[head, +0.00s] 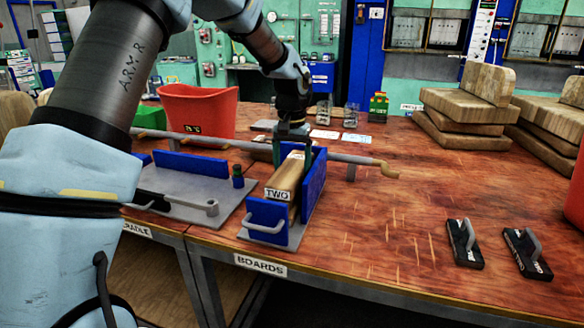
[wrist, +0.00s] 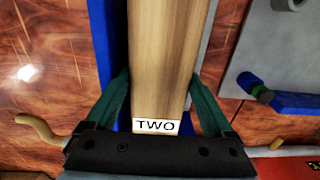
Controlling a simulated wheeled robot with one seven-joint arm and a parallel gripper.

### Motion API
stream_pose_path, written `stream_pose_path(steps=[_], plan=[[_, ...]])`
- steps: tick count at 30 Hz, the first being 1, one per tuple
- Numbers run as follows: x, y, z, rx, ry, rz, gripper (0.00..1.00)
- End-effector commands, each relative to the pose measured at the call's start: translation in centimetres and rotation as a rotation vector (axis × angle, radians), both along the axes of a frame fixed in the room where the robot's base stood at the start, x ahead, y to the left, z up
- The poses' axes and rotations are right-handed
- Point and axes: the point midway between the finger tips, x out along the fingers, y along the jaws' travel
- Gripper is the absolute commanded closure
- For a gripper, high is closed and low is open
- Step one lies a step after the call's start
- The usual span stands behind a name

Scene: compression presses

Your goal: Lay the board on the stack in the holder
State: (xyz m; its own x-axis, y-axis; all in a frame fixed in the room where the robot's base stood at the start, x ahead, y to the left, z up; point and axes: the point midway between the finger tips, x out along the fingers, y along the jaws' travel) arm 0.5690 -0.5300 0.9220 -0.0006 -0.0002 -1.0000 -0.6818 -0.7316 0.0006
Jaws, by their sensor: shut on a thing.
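The wooden board (head: 287,176), labelled TWO, lies lengthwise in the holder, beside its tall blue side wall (head: 316,180). The holder has a blue front plate (head: 267,219) with a grey handle, on a grey base above the BOARDS sign. My gripper (head: 292,150) is at the far end of the board, pointing down. In the wrist view the green fingers (wrist: 159,105) stand on both sides of the board (wrist: 168,60), shut on it near a TWO label.
A grey rod (head: 250,147) with a brass hooked end crosses behind the holder. The cradle plate (head: 190,190) with a blue wall is to the left. A red bin (head: 198,110) stands behind. Two black handled blocks (head: 464,243) lie right; the table between is clear.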

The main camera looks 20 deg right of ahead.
Motion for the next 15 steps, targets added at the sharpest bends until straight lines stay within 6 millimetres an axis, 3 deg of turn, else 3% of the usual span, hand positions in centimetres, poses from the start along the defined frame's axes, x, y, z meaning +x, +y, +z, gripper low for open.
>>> stream_pose_path(steps=[14,15], plan=[[0.00,-0.01,-0.70,0.000,0.000,0.000,0.86],[0.01,-0.01,-0.64,-0.001,-0.001,0.000,0.09]])
